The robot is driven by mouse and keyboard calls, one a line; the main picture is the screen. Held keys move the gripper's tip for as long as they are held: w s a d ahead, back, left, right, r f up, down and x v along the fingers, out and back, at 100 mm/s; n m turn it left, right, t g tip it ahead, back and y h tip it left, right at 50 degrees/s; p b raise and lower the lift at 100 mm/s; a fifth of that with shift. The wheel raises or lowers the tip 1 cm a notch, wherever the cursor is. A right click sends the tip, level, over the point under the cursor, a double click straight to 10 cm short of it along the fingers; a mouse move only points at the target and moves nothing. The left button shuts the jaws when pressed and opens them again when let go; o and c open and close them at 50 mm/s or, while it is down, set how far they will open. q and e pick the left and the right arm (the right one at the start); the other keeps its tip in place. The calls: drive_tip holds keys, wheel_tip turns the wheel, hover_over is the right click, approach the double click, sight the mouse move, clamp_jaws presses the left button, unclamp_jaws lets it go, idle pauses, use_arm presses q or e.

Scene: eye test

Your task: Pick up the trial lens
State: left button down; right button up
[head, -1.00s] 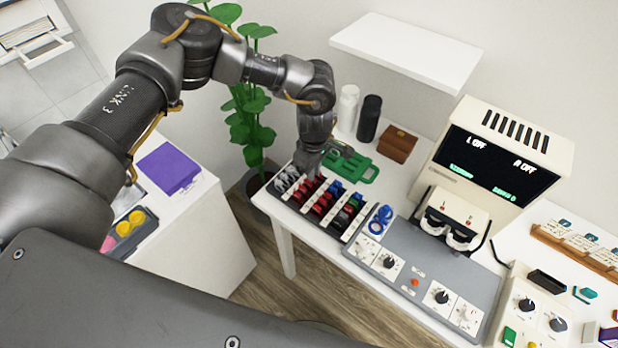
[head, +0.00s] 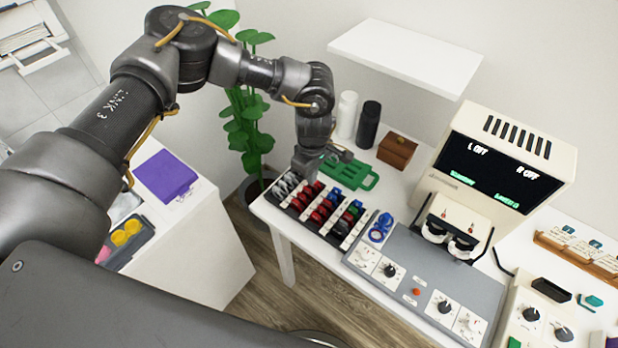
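Trial lenses in a rack (head: 352,238) stand at the left end of the white table, in rows of grey, red, blue and green. Red lenses (head: 318,216) fill much of the middle. My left gripper (head: 305,174) points down at the back left of the rack, close to the grey lenses (head: 282,188). Its fingertips are small and partly hidden, so I cannot tell its opening or whether it touches a lens. My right gripper is out of view.
A green tray (head: 368,183) lies behind the rack, near white (head: 347,114) and black bottles (head: 369,124) and a brown box (head: 397,149). A display unit (head: 508,150) stands right. A wall shelf (head: 405,57) overhangs the back. A plant (head: 246,110) stands left.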

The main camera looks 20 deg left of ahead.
use_arm(q)
wheel_tip(320, 180, up, 9)
drive_tip(key=b, duration=0.2)
drive_tip(key=shift+w+f, duration=0.2)
drive_tip(key=shift+w, duration=0.05)
drive_tip(key=c, duration=2.1)
unclamp_jaws()
drive_tip(key=o, duration=1.7)
drive_tip(key=shift+c, duration=0.2)
wheel_tip(320, 180, up, 11)
drive_tip(key=b, duration=0.2)
